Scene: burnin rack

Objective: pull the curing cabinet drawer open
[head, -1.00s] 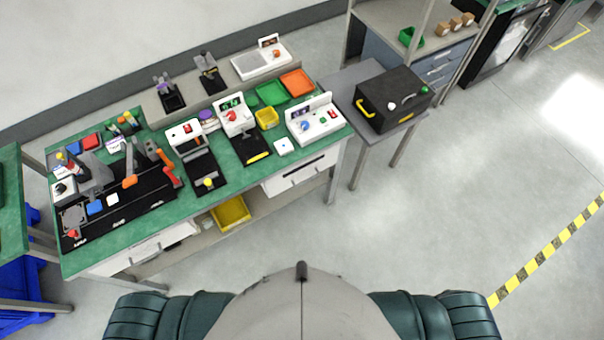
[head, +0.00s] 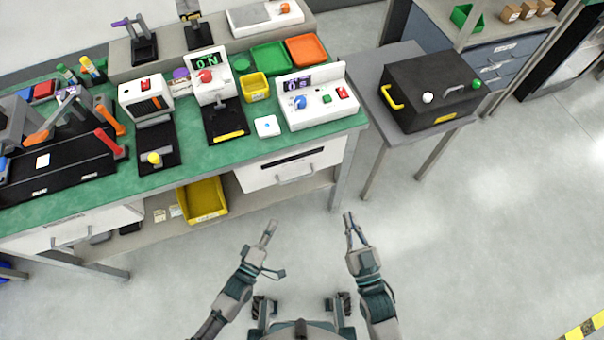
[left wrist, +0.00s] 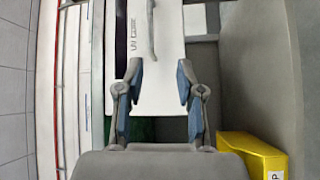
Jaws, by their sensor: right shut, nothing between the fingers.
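The white curing cabinet drawer (head: 292,164) is under the right end of the green bench, with a dark slot and a grey bar handle (head: 295,179). It looks closed. In the left wrist view the drawer front (left wrist: 165,85) bears "UV CURE" lettering, and its handle (left wrist: 152,32) lies beyond the fingertips. My left gripper (head: 269,230) is in front of and below the drawer, apart from the handle. The left wrist view shows this gripper (left wrist: 159,82) open and empty. My right gripper (head: 349,222) is shut and empty, out over the floor to the right.
A yellow bin (head: 205,200) sits on the lower shelf, left of the drawer. The green bench top (head: 225,150) carries several devices and trays. A grey side table (head: 376,100) with a black box (head: 430,85) stands to the right. The floor ahead is clear.

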